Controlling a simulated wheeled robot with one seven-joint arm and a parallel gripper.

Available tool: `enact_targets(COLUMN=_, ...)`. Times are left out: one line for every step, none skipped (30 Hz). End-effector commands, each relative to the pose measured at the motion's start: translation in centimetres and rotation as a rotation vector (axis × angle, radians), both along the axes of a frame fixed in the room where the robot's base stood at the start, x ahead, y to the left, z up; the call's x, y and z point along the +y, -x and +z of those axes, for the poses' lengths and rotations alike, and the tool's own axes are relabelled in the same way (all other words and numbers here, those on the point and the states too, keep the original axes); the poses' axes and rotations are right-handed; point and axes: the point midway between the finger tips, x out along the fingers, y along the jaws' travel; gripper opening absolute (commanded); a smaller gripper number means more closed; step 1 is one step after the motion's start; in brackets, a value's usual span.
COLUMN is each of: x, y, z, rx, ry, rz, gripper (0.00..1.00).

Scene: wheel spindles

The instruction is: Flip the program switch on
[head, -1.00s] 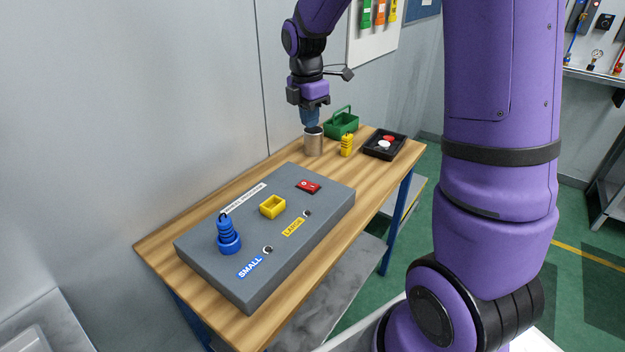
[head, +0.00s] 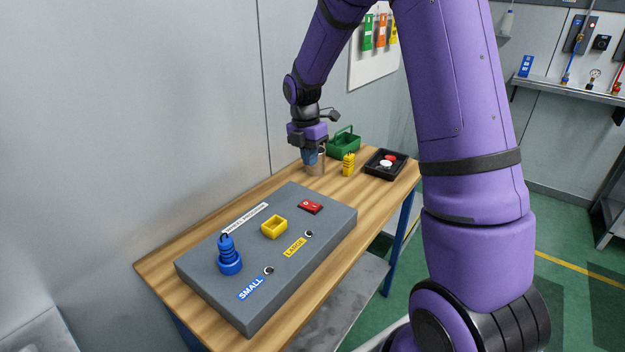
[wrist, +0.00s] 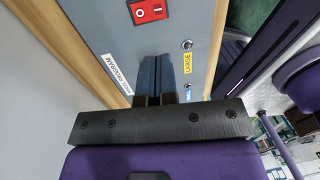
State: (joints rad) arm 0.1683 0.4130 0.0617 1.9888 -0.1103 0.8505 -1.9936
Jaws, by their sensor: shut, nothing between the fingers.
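The red rocker switch (head: 310,207) sits on top of the grey panel box (head: 215,275), toward its far right end. In the wrist view the switch (wrist: 147,11) shows white O and I marks; which side is pressed in I cannot tell.
A blue stepped spindle (head: 229,258) and a yellow square holder (head: 274,227) stand on the panel. A wall runs along the left.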

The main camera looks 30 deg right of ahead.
Motion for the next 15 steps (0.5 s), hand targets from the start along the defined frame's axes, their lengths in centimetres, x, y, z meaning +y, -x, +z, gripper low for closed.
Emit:
enact_targets(x=0.0, y=0.1, z=-0.6, rx=0.002, ry=0.0, rz=0.0, gripper=0.0)
enact_targets(x=0.0, y=0.2, z=-1.0, rx=0.004, ry=-0.001, rz=0.0, gripper=0.0)
enact_targets(x=-0.1, y=0.3, z=-1.7, rx=0.004, ry=0.0, rz=0.0, gripper=0.0)
enact_targets(x=-0.1, y=0.3, z=-2.2, rx=0.004, ry=0.0, rz=0.0, gripper=0.0)
enact_targets(x=-0.1, y=0.4, z=-2.7, rx=0.005, ry=0.0, rz=0.0, gripper=0.0)
enact_targets(x=-0.1, y=0.4, z=-3.4, rx=0.004, ry=0.0, rz=0.0, gripper=0.0)
enact_targets(x=-0.1, y=0.5, z=-4.0, rx=0.004, ry=0.0, rz=0.0, gripper=0.0)
enact_targets(x=-0.1, y=0.6, z=-4.6, rx=0.005, ry=0.0, rz=0.001, gripper=0.0)
enact_targets(x=-0.2, y=0.7, z=-5.4, rx=0.005, ry=0.0, rz=0.001, gripper=0.0)
enact_targets(x=-0.2, y=0.8, z=-5.9, rx=0.004, ry=0.0, rz=0.0, gripper=0.0)
enact_targets(x=-0.3, y=0.8, z=-6.5, rx=0.004, ry=0.0, rz=0.0, gripper=0.0)
enact_targets(x=-0.3, y=0.9, z=-7.2, rx=0.005, ry=0.001, rz=-0.001, gripper=0.0)
enact_targets(x=-0.3, y=0.9, z=-7.7, rx=0.003, ry=0.0, rz=0.0, gripper=0.0)
enact_targets(x=-0.4, y=1.0, z=-8.3, rx=0.004, ry=0.0, rz=0.0, gripper=0.0)
enact_targets(x=-0.4, y=1.1, z=-9.0, rx=0.004, ry=0.0, rz=0.001, gripper=0.0)
